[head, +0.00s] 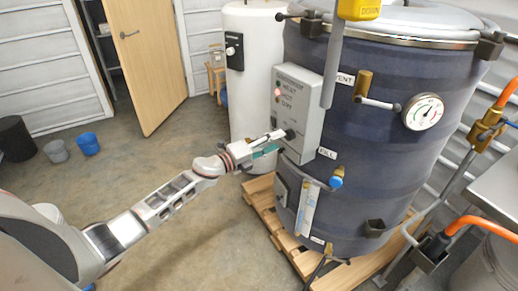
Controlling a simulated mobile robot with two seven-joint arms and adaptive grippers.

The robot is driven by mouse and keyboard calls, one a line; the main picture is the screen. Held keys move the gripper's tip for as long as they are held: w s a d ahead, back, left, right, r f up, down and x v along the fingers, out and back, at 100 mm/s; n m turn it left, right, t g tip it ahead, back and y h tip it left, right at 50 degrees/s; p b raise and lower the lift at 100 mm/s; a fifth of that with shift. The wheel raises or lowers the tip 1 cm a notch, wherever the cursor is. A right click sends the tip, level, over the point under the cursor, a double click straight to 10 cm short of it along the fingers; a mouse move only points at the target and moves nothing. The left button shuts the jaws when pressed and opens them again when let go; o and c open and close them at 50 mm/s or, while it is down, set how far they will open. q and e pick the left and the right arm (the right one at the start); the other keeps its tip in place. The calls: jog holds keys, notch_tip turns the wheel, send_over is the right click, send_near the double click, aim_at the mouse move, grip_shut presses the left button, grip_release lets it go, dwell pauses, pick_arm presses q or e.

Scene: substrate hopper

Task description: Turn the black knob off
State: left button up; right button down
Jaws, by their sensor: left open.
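The black knob (290,134) is on the front of a grey control box (312,112) fixed to the side of a large dark blue hopper (375,90). A small red light (278,92) shows higher on the box. My left gripper (277,144) reaches in from the left, with its fingertips at or very close to the knob. It is open, and it partly hides the box's lower front. I cannot tell whether the fingers touch the knob, or read its setting. My right gripper is not in view.
The hopper stands on a wooden pallet (262,205). A blue valve knob (337,179) and a dial gauge (423,112) stick out from it. A white tank (252,65) stands behind. Open floor lies to the left, with buckets (88,144) near the wall.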

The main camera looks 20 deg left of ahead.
pick_arm(q)
jog(key=v, duration=0.8)
jog(key=shift+d, duration=0.1)
jog(key=s+d+f+n+g+y, duration=0.2)
jog(key=s+d+f+n+y, duration=0.1)
jog(key=s+f+n, duration=0.9)
jog(key=s+d+f+n+g+y, duration=0.2)
jog(key=s+d+f+n, duration=0.4)
jog(key=s+f+n, duration=0.5)
jog(key=s+f+y, duration=0.1)
jog(key=s, duration=0.8)
jog(key=shift+f+n+y, duration=0.15)
jog(key=shift+n+y, duration=0.25)
